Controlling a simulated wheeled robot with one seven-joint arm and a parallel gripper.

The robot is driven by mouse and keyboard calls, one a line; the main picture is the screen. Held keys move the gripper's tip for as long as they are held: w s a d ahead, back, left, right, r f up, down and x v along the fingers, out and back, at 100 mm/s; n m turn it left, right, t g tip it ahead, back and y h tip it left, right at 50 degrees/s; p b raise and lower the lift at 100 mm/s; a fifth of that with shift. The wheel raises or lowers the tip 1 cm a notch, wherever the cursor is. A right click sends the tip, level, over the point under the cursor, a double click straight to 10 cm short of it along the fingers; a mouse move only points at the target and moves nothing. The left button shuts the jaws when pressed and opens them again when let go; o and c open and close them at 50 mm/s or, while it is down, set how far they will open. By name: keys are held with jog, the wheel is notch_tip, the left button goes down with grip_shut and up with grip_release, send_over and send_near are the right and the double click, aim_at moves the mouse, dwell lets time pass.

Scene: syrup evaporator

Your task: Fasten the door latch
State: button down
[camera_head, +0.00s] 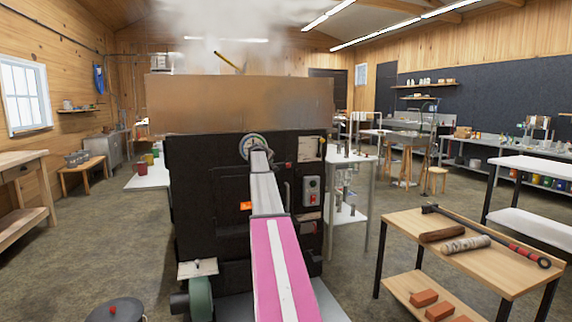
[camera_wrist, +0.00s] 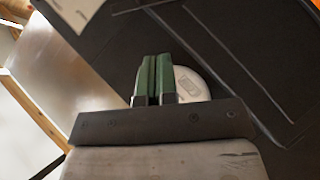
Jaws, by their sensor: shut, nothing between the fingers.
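The black evaporator body (camera_head: 205,190) stands straight ahead under a copper-brown pan (camera_head: 240,103). My arm reaches up its front and covers part of it. A dark upright handle (camera_head: 287,193) shows just right of my arm; I cannot tell whether it is the door latch. In the wrist view my gripper (camera_wrist: 155,58) has its green fingers together and empty. It is in front of a pale round gauge (camera_wrist: 192,82) on the dark front; I cannot tell whether it touches. Grooved lines like a panel edge (camera_wrist: 235,62) run beside it. In the head view my fingertips are hidden.
A control box (camera_head: 312,190) with a red button is right of my arm. A green motor-like part (camera_head: 200,297) is low left. A wooden table (camera_head: 420,230) with tools stands at right. Steam rises above the pan.

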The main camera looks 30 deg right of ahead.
jog(key=d+r, duration=0.2)
jog(key=shift+w+d+r, duration=0.25)
jog(key=shift+w+r, duration=0.1)
jog(key=shift+w, duration=0.05)
jog(key=s+d+x, duration=0.1)
jog(key=s+x, duration=0.1)
jog(key=x, duration=1.1)
jog(key=shift+s+f, duration=0.15)
jog(key=shift+f, duration=0.25)
